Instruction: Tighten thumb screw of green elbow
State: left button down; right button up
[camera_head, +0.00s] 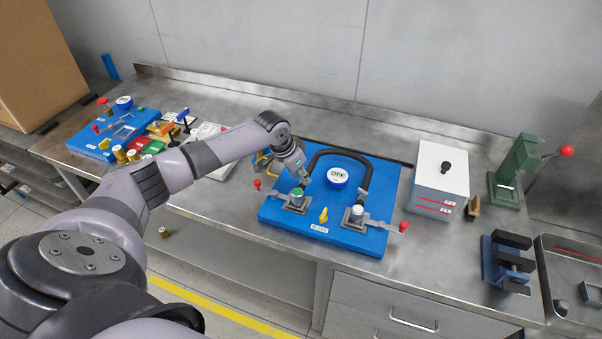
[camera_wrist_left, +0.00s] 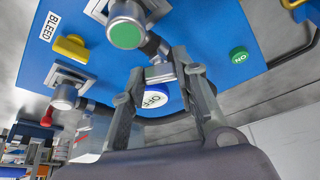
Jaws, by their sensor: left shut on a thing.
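The green-capped elbow (camera_head: 297,193) sits in a grey clamp mount on the left of the blue pump board (camera_head: 330,236). In the left wrist view its round green cap (camera_wrist_left: 125,36) shows close up at the top. My left gripper (camera_head: 301,178) reaches down from behind and above, just beside this elbow. In the left wrist view its fingertips (camera_wrist_left: 160,74) are closed on a small grey piece next to the elbow, which looks like its thumb screw; the fingers mostly hide it. My right gripper is in neither view.
A black hose (camera_head: 362,170) arches over the OFF button (camera_head: 337,176) to the white-capped elbow (camera_head: 357,212). A yellow handle (camera_head: 323,215) stands at the board's front. A white box (camera_head: 440,178) and green press (camera_head: 517,165) stand right; another blue board (camera_head: 113,132) lies left.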

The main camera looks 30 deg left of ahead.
pick_arm(q)
jog(key=shift+f, duration=0.1)
jog(key=m+h+b, duration=0.1)
jog(key=m+b, duration=0.1)
jog(key=m, duration=0.1)
jog(key=shift+a+f, duration=0.1)
jog(key=m+g+h+b, duration=0.1)
jog(key=m+b, duration=0.1)
jog(key=shift+w+m, duration=0.1)
jog(key=shift+m, duration=0.3)
jog(key=m+b, duration=0.2)
jog(key=m+g+h+b, duration=0.1)
jog(key=m, duration=0.1)
jog(key=shift+w+a+m+g+b, duration=0.1)
jog(key=shift+m+g+b, duration=0.2)
jog(key=shift+b, duration=0.1)
jog(key=shift+m+g+b, duration=0.3)
jog(key=shift+m+b, duration=0.15)
jog(key=shift+m, duration=0.25)
jog(key=shift+r, duration=0.2)
jog(key=c, duration=1.2)
grip_release()
jog(key=shift+c, duration=0.2)
